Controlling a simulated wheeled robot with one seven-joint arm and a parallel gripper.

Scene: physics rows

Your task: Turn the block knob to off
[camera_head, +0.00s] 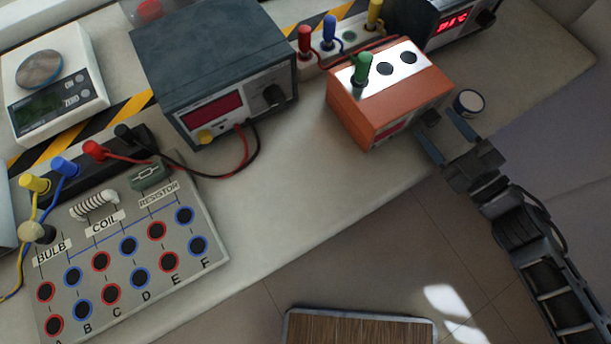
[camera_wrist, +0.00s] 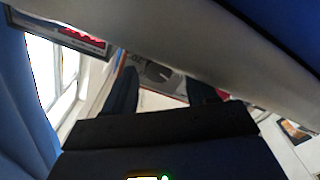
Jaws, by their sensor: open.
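The orange block (camera_head: 372,112) stands near the bench's front edge, with a green plug (camera_head: 362,68) and dark sockets on its white top. Its front panel, partly visible, has a dark red display window (camera_head: 393,131). In the wrist view a grey round knob (camera_wrist: 158,72) sits on a pale panel between my dark fingers, with orange edging beside it. My gripper (camera_head: 446,136) is open at the block's front right corner. In the head view the knob is hidden or too small to make out. Contact and the knob's setting cannot be told.
A dark power supply (camera_head: 212,60) with red and black leads stands left. A circuit board (camera_head: 140,250) lies front left, a scale (camera_head: 50,80) back left. A small round jar (camera_head: 468,103) stands close beside my gripper. A wooden-topped stool (camera_head: 360,328) is below the bench edge.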

